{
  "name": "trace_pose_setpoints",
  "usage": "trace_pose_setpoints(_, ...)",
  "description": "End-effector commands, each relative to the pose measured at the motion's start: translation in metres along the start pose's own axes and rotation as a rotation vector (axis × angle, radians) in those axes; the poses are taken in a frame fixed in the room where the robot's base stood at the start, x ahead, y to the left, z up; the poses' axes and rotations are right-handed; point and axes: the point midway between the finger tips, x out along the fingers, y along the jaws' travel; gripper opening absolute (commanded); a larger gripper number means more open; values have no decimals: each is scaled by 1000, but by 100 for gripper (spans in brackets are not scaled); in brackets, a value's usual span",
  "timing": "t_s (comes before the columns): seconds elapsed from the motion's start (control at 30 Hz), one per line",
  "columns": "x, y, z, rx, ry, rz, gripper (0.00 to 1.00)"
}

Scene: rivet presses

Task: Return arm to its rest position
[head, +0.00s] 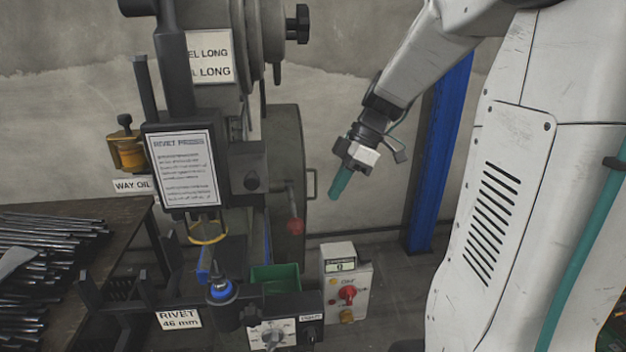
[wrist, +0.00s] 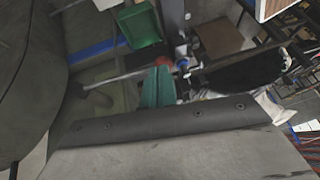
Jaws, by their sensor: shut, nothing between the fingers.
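My arm (head: 428,58) reaches down and to the left from the upper right in the head view. My gripper (head: 338,186) hangs in the air to the right of the rivet press, with its teal fingers pointing down. The fingers are shut together and nothing is between them. In the wrist view the teal fingers (wrist: 158,88) show at the centre, in line with the press's red lever knob (wrist: 165,61). In the head view the gripper is apart from the knob (head: 296,226), above and to its right.
The rivet press (head: 247,160) stands left of my arm. A green bin (head: 276,279) and a control box with a red switch (head: 347,294) are below. A blue post (head: 437,160) stands behind my arm. A table with metal rods (head: 45,250) is far left.

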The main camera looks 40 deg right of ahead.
Motion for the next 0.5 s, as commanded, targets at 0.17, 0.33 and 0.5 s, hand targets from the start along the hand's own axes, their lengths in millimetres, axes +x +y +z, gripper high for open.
trace_pose_setpoints(0.17, 0, 0, 0, 0, 0, 0, 0)
trace_pose_setpoints(0.33, 0, 0, 0, 94, -2, 0, 0)
trace_pose_setpoints(0.5, 9, -16, 15, 451, -65, -20, 0)
